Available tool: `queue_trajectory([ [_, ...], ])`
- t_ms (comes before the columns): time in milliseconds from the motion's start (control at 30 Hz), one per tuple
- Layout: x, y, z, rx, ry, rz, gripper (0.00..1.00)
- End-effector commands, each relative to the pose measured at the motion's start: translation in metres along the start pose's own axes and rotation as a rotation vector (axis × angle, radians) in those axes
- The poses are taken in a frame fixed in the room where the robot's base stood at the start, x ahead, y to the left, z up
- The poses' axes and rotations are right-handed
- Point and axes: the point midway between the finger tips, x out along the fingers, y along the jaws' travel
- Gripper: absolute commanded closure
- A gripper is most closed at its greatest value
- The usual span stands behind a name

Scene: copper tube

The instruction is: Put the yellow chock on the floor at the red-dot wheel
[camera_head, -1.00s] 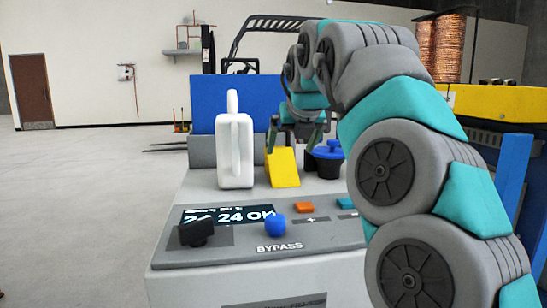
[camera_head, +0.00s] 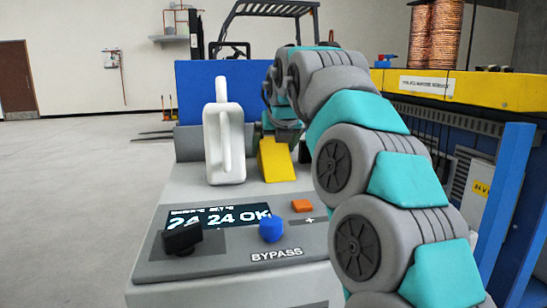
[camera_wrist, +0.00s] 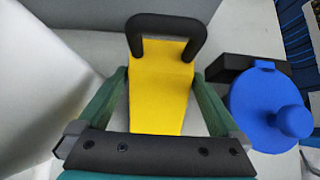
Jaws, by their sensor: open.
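The yellow chock (camera_head: 275,162) stands on top of the grey control cabinet, right of the white jug. In the wrist view the chock (camera_wrist: 157,100) lies between the two green fingers of my gripper (camera_wrist: 163,78). The fingers are open, one on each side of it, and I see no clear grip. A black loop handle (camera_wrist: 166,22) shows at the chock's far end. In the head view my gripper (camera_head: 283,128) is just above and behind the chock, partly hidden by my arm. No wheel with a red dot is visible.
The white jug (camera_head: 224,150) stands close left of the chock. The cabinet front carries a display (camera_head: 225,216) and knobs. A forklift (camera_head: 265,28) stands behind; a yellow-topped unit (camera_head: 440,85) is at right. Open floor (camera_head: 75,200) lies left.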

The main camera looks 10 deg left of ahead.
Motion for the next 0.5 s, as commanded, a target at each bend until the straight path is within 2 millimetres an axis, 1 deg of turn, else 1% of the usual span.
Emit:
queue_trajectory([
  [233, 0.0016, 0.0000, 0.0003, 0.000, -0.001, 0.000, 0.00],
  [500, 0.0016, 0.0002, 0.0002, 0.000, -0.001, 0.000, 0.30],
])
